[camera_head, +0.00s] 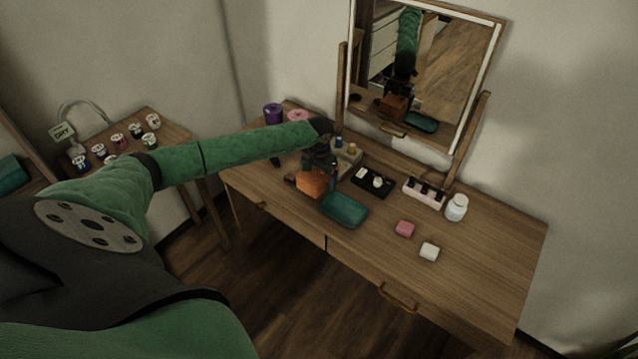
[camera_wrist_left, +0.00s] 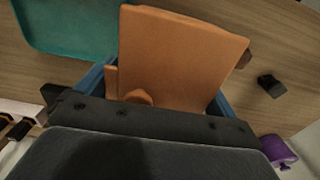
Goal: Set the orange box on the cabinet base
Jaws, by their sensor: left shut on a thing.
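The orange box (camera_head: 312,183) is held by my left gripper (camera_head: 318,163) over the front left part of a wooden dressing table (camera_head: 460,275). In the left wrist view the orange box (camera_wrist_left: 180,50) fills the space between the blue fingers of the gripper (camera_wrist_left: 165,92), which is shut on it. I cannot tell whether its underside touches the tabletop. A teal tray (camera_head: 345,209) lies just right of the box and also shows in the left wrist view (camera_wrist_left: 62,28). No part is clearly a separate cabinet base. My right gripper is not in view.
A mirror (camera_head: 425,75) rises behind. A purple container (camera_head: 272,113) stands at the back left. The table's right end is clear.

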